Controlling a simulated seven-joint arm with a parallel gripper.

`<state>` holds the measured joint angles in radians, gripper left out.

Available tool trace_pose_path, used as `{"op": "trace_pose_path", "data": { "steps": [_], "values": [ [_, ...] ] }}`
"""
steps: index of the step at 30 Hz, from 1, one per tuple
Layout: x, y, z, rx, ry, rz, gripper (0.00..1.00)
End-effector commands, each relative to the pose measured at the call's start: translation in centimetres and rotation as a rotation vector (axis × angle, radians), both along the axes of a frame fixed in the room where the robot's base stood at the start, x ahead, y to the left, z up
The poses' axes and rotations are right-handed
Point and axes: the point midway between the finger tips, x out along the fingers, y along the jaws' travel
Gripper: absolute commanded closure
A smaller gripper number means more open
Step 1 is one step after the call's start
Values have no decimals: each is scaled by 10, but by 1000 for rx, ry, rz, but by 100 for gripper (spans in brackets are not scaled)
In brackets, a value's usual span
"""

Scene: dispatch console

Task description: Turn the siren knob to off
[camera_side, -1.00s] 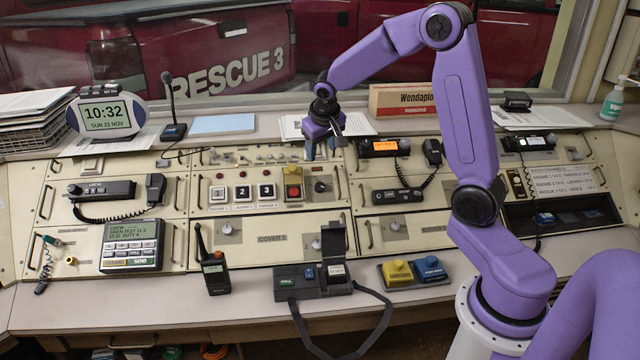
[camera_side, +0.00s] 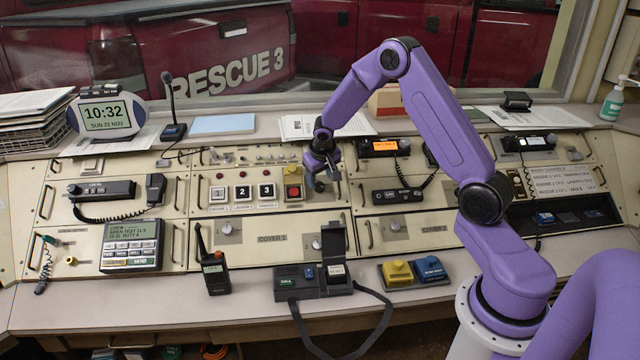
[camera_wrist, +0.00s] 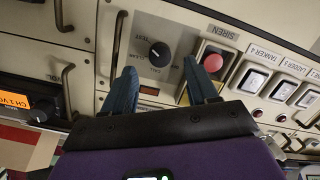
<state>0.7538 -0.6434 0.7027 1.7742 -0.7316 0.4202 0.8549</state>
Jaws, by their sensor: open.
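In the side view my gripper (camera_side: 321,180) is low in front of the panel, just right of the red button, and largely covers the knob.
The red button (camera_wrist: 213,62) in its square housing sits close beside the right finger. White numbered buttons (camera_side: 243,191) lie further left in the side view. A panel handle (camera_wrist: 67,88) and a radio with an orange display (camera_wrist: 15,100) are on the knob's other side.

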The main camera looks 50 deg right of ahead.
Motion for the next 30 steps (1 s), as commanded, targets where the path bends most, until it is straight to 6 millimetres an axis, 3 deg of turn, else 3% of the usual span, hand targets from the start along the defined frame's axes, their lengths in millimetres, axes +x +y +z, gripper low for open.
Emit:
{"op": "trace_pose_path", "data": {
  "steps": [9, 21, 27, 30],
  "values": [
    [10, -11, -32, 0, 1, 0, 42],
    [12, -13, -37, 1, -1, -1, 42],
    [12, -13, -37, 0, 0, -1, 98],
    [12, -13, -37, 0, 0, 0, 98]
  ]
}}
